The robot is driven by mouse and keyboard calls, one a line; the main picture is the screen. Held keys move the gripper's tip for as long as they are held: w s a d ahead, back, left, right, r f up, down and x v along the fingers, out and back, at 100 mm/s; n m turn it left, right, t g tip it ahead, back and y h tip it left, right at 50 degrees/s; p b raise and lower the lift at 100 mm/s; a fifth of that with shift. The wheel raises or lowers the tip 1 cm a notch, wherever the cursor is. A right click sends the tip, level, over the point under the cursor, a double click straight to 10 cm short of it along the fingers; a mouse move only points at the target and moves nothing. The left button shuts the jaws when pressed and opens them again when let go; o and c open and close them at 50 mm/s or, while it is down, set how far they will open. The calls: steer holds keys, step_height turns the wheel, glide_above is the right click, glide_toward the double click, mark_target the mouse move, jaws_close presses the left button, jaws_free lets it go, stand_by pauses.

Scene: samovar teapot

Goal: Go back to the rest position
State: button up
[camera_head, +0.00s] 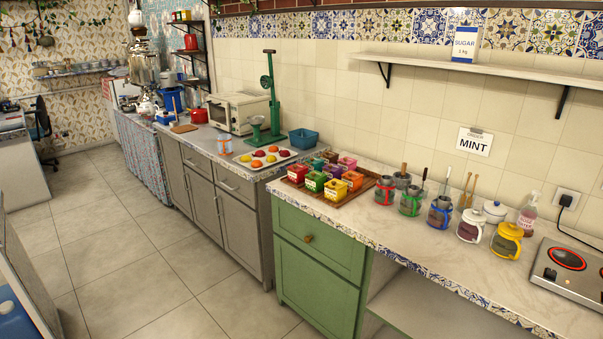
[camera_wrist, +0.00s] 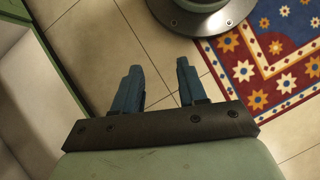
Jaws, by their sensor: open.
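My gripper (camera_wrist: 158,82) shows in the wrist view, with two blue fingers apart and nothing between them. It points down over the tiled floor (camera_wrist: 85,45). It does not show in the head view. No object touches the fingers.
In the wrist view a round metal base (camera_wrist: 200,18) stands ahead, beside a patterned rug (camera_wrist: 262,75); a pale surface lies left. In the head view the counter (camera_head: 440,250) holds a tray of colored boxes (camera_head: 330,178), several jars and a hot plate (camera_head: 570,268). A shelf (camera_head: 490,66) hangs above.

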steer(key=s+a+f+m+y, duration=0.1)
steer(key=s+m, duration=0.1)
steer(key=s, duration=0.5)
steer(key=s+a+f+m+g+y, duration=0.1)
steer(key=s+a+m, duration=0.1)
steer(key=s, duration=0.5)
steer(key=shift+s+f+m, duration=0.3)
steer(key=shift+s+f, duration=0.05)
steer(key=shift+s, duration=0.05)
